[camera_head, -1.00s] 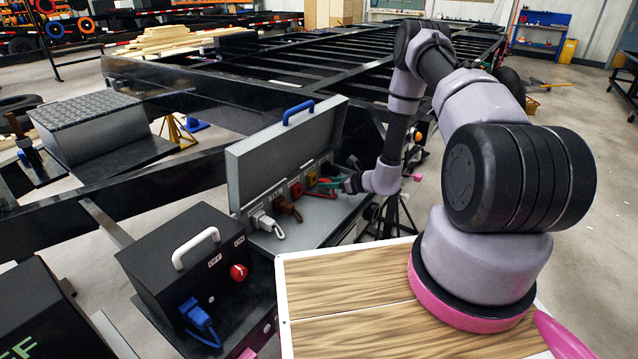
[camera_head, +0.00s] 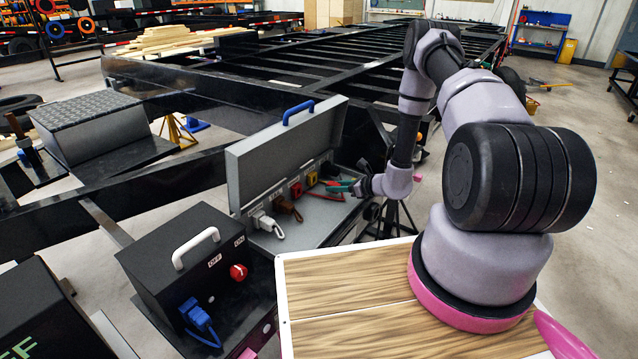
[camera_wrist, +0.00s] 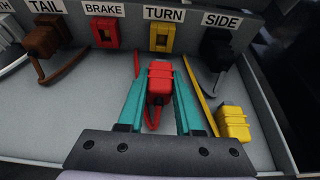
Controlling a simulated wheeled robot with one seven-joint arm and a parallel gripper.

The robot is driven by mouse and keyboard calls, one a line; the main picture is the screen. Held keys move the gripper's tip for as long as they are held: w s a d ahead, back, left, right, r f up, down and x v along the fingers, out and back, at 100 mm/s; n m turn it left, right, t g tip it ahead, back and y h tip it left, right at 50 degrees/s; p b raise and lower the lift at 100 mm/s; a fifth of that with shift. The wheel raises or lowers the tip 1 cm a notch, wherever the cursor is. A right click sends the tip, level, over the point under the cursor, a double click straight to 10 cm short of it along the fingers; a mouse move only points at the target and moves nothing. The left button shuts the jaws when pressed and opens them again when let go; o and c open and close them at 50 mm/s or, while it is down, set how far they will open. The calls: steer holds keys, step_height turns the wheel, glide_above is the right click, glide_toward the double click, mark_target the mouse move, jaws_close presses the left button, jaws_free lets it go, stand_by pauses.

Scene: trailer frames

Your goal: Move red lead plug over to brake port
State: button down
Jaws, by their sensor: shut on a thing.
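The red lead plug (camera_wrist: 160,82) is between the teal fingers of my gripper (camera_wrist: 158,75) in the wrist view, which are shut on it. The red brake port (camera_wrist: 105,33), under the BRAKE label (camera_wrist: 104,9), is ahead and left of the plug, apart from it. The port also shows in the camera_head view (camera_head: 296,190). My gripper (camera_head: 338,187) is there to the right of the ports, over the open box's tray. The plug is too small to make out clearly in that view. A red lead trails below it.
The yellow turn port (camera_wrist: 160,38) is straight ahead of the held plug. A brown plug (camera_wrist: 46,40) is in the tail port and a black plug (camera_wrist: 215,48) at the side port. A loose yellow plug (camera_wrist: 232,123) lies right of my gripper. The raised lid (camera_head: 285,150) stands behind the ports.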

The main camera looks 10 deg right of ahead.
steer(key=s+a, duration=0.6)
steer(key=shift+s+a, duration=0.1)
steer(key=shift+a, duration=0.05)
steer(key=shift+w+a, duration=1.05)
steer(key=shift+a, duration=0.2)
steer(key=shift+w+a, duration=0.5)
steer(key=shift+w, duration=0.05)
steer(key=shift+w+a, duration=0.45)
stand_by(0.7)
steer(key=c, duration=0.5)
jaws_free()
